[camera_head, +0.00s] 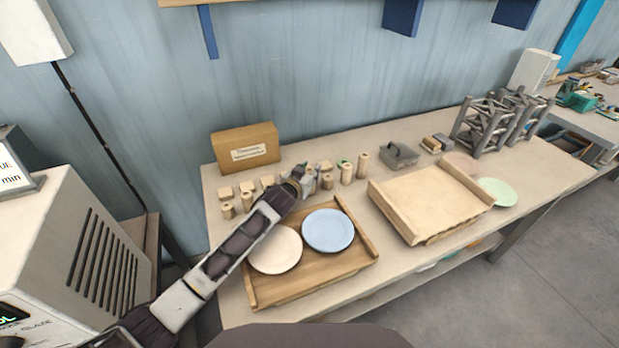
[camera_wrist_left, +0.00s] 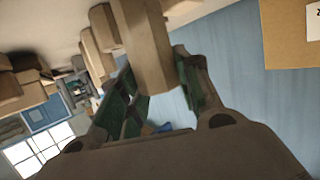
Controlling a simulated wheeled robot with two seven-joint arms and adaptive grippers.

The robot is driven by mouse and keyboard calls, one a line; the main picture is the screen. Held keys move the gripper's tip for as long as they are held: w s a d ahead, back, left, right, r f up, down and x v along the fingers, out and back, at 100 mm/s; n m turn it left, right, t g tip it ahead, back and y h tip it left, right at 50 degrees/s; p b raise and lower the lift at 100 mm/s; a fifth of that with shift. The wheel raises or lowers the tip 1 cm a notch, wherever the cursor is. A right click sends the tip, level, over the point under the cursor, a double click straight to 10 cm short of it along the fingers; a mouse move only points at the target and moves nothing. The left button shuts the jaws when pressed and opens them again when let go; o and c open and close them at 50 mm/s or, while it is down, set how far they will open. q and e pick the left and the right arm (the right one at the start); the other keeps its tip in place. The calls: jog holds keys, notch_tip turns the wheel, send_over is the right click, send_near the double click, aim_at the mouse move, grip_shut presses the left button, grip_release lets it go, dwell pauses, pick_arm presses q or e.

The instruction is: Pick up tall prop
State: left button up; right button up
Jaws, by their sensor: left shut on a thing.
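My left gripper (camera_head: 307,181) reaches over the back of the wooden tray, among the small wooden props. In the left wrist view, the left gripper (camera_wrist_left: 155,88) is shut on a tall tan prop (camera_wrist_left: 147,45) with flat sides, which stands between its two green-lined fingers. The held prop is mostly hidden by the gripper in the head view. My right gripper is not in view.
Short props and blocks (camera_head: 228,210) stand left of the gripper. The wooden tray (camera_head: 310,290) holds a cream plate (camera_head: 275,249) and a blue plate (camera_head: 328,230). A cardboard box (camera_head: 245,147) stands behind. A second wooden board (camera_head: 425,200) lies to the right.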

pick_arm(q)
jog(key=shift+r, duration=0.2)
jog(key=shift+r, duration=4.9)
jog(key=shift+s+f, duration=0.1)
